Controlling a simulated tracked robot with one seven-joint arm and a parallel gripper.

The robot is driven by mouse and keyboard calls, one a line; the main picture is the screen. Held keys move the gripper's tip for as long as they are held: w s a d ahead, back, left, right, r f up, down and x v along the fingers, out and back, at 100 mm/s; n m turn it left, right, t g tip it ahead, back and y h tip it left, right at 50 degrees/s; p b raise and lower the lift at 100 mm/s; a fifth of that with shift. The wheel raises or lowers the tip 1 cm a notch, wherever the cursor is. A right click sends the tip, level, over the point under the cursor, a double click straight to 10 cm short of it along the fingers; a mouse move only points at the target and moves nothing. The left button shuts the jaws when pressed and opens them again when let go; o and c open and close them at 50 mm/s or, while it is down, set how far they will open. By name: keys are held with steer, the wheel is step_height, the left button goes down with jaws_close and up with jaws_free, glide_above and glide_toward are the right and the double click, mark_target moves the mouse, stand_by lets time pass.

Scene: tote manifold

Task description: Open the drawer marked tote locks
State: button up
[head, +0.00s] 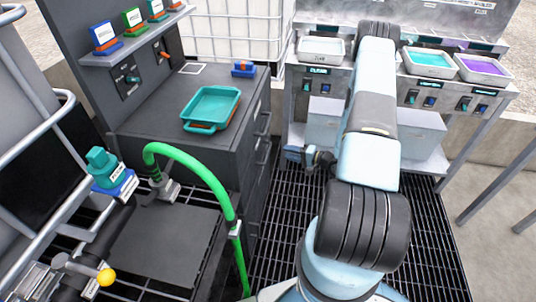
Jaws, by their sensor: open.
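A dark grey cabinet (228,158) stands left of centre, with a column of drawers (256,148) on its right-hand side, seen at a steep slant. The drawers have bar handles and look shut. I cannot read any label on them, so I cannot tell which one is marked tote locks. My gripper (293,154) is small and dark in this view, to the right of the drawer fronts and pointing left towards them. It is open, and appears empty and apart from the handles. My arm hides part of the bench behind it.
A teal tray (211,108) and a small blue block (243,69) sit on the cabinet top. A green hose (196,166) arches in front of the cabinet. A bench with trays (431,62) stands behind my arm. Dark floor grating (283,215) lies clear beside the drawers.

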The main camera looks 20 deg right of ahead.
steer(key=m+t+h, duration=0.1)
steer(key=h, duration=0.1)
glide_toward(268, 152)
steer(key=x, duration=1)
steer(key=shift+w+f, duration=0.1)
steer(key=shift+f, duration=0.3)
jaws_close()
